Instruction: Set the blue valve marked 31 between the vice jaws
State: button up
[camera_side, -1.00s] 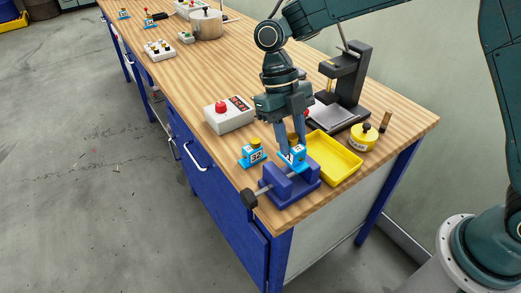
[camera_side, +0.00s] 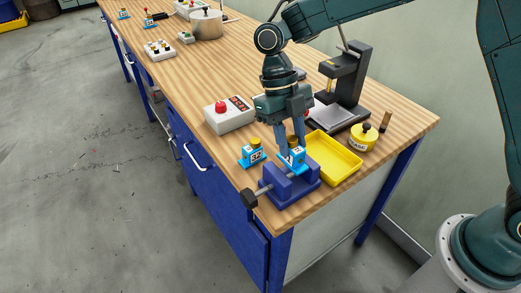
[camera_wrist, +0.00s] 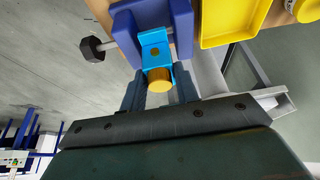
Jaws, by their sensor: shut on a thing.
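My gripper (camera_side: 291,146) points down at the vice and is shut on a light-blue valve (camera_side: 295,165) with a brass-yellow knob. The mark on the held valve is too small to read surely. The wrist view shows this valve (camera_wrist: 154,42), its knob (camera_wrist: 159,84) between my fingers. The dark-blue vice (camera_side: 276,183) stands at the table's near corner; its jaws also show in the wrist view (camera_wrist: 183,27). The valve is over or in the jaw gap; I cannot tell how deep. A second blue valve (camera_side: 252,159), with a two-digit mark, stands left of the vice.
A yellow tray (camera_side: 345,166) lies close to the right of the vice. A yellow pot (camera_side: 363,137) and a black stand (camera_side: 347,90) are behind it. A white box with a red button (camera_side: 228,115) stands at the back left. The vice handle (camera_side: 249,198) overhangs the table edge.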

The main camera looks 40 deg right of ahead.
jog(key=shift+f, duration=1.9)
dwell(0.9)
jog(key=o, duration=1.1)
jog(key=shift+c, duration=0.2)
jog(key=shift+d, duration=0.1)
jog(key=shift+r, duration=0.1)
jog(key=shift+r, duration=3.45)
